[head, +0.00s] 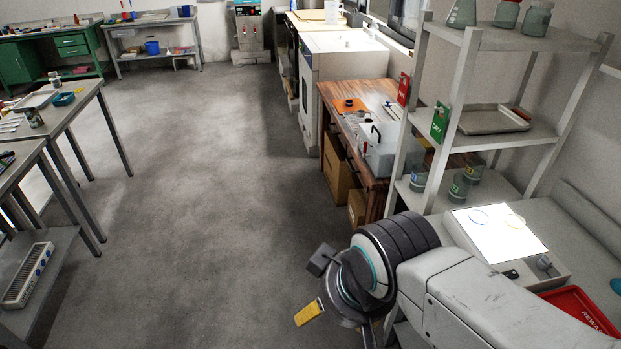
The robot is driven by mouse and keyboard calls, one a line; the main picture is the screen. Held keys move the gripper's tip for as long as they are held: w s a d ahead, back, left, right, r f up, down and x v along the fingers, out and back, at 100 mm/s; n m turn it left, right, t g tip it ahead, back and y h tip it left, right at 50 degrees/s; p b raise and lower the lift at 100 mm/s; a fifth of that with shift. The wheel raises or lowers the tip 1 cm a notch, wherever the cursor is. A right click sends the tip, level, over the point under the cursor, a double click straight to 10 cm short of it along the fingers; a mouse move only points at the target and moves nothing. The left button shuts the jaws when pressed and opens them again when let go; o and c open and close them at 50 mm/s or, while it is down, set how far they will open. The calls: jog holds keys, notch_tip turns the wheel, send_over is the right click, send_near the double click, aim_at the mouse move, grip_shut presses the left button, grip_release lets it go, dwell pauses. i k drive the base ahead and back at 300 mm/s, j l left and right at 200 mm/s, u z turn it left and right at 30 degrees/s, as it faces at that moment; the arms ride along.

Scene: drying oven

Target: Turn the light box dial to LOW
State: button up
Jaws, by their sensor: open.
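The light box (508,247) stands on the grey bench at the right. Its bright white panel is lit, with a blue ring and a yellow ring on it. A grey dial (544,264) sits on its front face, near the right end; its setting is too small to read. A small black part shows on the same face, left of the dial. My gripper (316,286) is at lower centre, left of the light box and well apart from it. It is open, with nothing seen in it; part of it is hidden behind my wrist.
Open floor (200,200) lies to the left.

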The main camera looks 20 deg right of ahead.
aim_at(543, 265)
jog(key=z, duration=2.1)
